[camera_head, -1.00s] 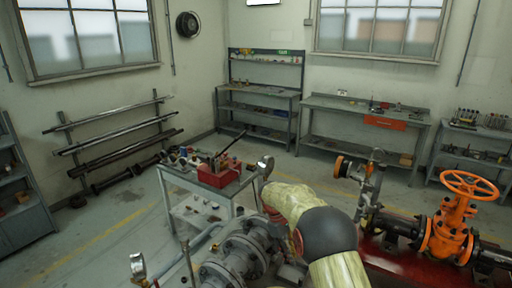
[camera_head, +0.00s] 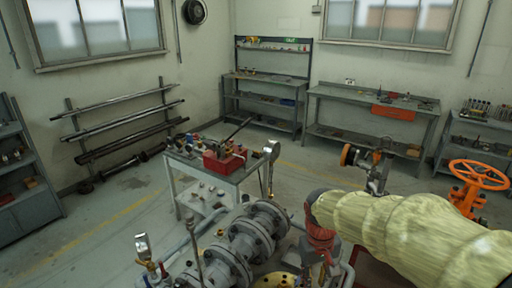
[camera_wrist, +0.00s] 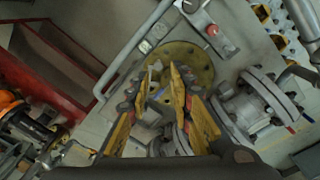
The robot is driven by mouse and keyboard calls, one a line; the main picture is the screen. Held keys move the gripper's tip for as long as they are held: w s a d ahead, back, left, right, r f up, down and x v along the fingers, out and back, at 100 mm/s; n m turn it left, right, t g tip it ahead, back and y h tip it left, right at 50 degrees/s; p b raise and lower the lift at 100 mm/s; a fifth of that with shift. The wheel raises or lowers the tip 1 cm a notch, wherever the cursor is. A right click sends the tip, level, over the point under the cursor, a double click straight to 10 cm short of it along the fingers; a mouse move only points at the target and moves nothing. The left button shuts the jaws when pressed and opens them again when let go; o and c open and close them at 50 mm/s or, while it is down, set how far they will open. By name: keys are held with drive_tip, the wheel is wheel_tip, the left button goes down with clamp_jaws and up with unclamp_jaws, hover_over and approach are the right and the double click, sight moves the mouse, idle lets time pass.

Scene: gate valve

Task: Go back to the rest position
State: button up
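My arm comes in from the right in the head view, and my gripper (camera_head: 322,272) hangs below its far end, partly cut off by the frame's bottom. In the wrist view the yellow fingers of my gripper (camera_wrist: 164,76) stand a little apart with nothing seen held between them. A round yellow flange (camera_wrist: 205,62) lies beyond the fingertips; it shows in the head view at the bottom edge (camera_head: 274,281). The orange handwheel (camera_head: 478,174) of the gate valve stands at the right, its body mostly hidden by my arm.
Grey flanged piping (camera_head: 245,240) runs just left of my gripper, with upright gauges (camera_head: 143,248) near it. A small table with a red toolbox (camera_head: 224,160) stands behind. Workbenches (camera_head: 370,97) line the back wall. The floor at left (camera_head: 110,215) is mostly clear.

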drive_tip(key=s+d+r+m+t+b, duration=0.1)
drive_tip(key=s+r+t+b, duration=0.1)
drive_tip(key=s, duration=0.6)
drive_tip(key=s+d+r+m+t+b, duration=0.1)
drive_tip(key=s+d+r+t, duration=0.1)
drive_tip(key=s+r, duration=0.3)
drive_tip(key=s+t, duration=0.1)
drive_tip(key=s, duration=0.2)
drive_tip(key=shift+s+y+b, duration=0.25)
drive_tip(key=shift+y+b, duration=0.05)
drive_tip(key=shift+b, duration=0.1)
